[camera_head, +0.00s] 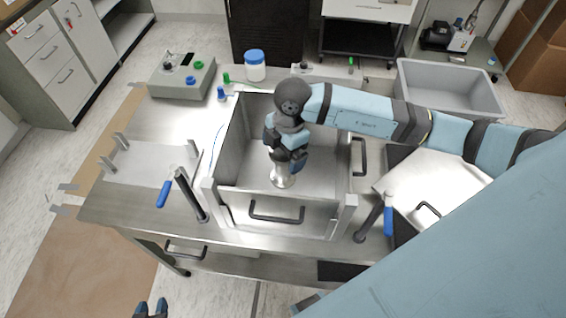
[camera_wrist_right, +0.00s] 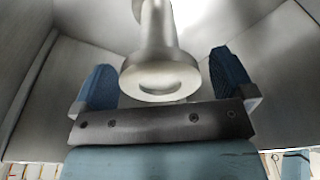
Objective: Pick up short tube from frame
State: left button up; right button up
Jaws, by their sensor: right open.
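The short tube (camera_head: 283,180) is a shiny metal piece with a flanged end, inside the open-topped metal frame (camera_head: 278,207) on the table. In the right wrist view the tube (camera_wrist_right: 158,40) lies between the blue fingers, with a gap on each side. My right gripper (camera_head: 288,163) points down into the frame, right at the tube, and is open; its fingers also show in the right wrist view (camera_wrist_right: 165,85). The gripper hides the tube's upper part in the head view. My left gripper (camera_head: 152,309) is at the bottom edge, away from the table, with its fingertips apart and empty.
The frame's walls stand close around my right gripper. A grey control box (camera_head: 182,80) and a white jar with a blue lid (camera_head: 255,70) are behind. A grey bin (camera_head: 447,90) is at back right.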

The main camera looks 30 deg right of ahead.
jog(key=shift+r, duration=0.1)
grip_shut()
jog(key=shift+w, duration=0.1)
